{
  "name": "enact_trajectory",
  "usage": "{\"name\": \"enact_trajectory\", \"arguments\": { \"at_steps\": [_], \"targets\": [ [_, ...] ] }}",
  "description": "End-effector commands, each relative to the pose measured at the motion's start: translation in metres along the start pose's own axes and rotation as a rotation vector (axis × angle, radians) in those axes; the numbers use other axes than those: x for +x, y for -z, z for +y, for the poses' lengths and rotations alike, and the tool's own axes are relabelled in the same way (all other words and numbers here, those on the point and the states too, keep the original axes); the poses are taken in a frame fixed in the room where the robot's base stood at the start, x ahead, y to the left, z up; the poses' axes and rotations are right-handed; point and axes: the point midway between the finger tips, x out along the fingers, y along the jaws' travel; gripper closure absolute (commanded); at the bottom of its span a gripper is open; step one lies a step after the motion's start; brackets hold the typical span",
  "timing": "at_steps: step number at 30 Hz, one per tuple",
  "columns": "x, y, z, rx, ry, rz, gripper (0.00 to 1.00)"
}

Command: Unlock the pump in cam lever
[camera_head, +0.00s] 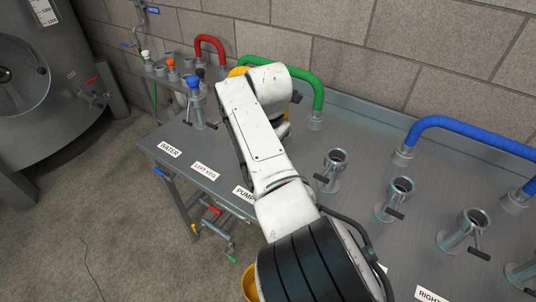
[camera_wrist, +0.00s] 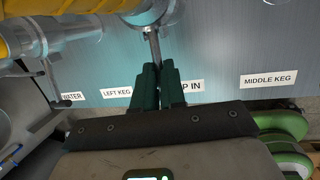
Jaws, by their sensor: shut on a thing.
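In the wrist view my gripper (camera_wrist: 158,82) has its two dark green fingers closed together around the end of a thin metal cam lever (camera_wrist: 153,46). The lever comes down from a grey metal port (camera_wrist: 148,14) at the top edge, only partly in view. Below it is the pump in label (camera_wrist: 188,86), its first letters hidden by my fingers. In the head view the pump label (camera_head: 244,192) is cut off by my arm, which also hides the port, its lever and my gripper.
A yellow hose (camera_wrist: 62,8) with metal fittings lies at upper left in the wrist view. In the head view, more ports with levers (camera_head: 332,168) stand to the right. A green hose (camera_head: 300,76) and a blue hose (camera_head: 470,132) arch along the back. A blue-topped port (camera_head: 194,92) stands left.

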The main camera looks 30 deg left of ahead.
Motion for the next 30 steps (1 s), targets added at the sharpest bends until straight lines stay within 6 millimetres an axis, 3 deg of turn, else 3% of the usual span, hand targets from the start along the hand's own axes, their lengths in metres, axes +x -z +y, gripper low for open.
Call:
{"name": "enact_trajectory", "arguments": {
  "at_steps": [24,25,30],
  "targets": [
    [-0.005,-0.0055,0.0012,0.013,-0.003,0.039,1.0],
    [-0.005,-0.0055,0.0011,0.013,-0.003,0.039,0.87],
    [-0.004,-0.004,0.0008,0.012,0.0,0.043,0.71]
  ]
}}
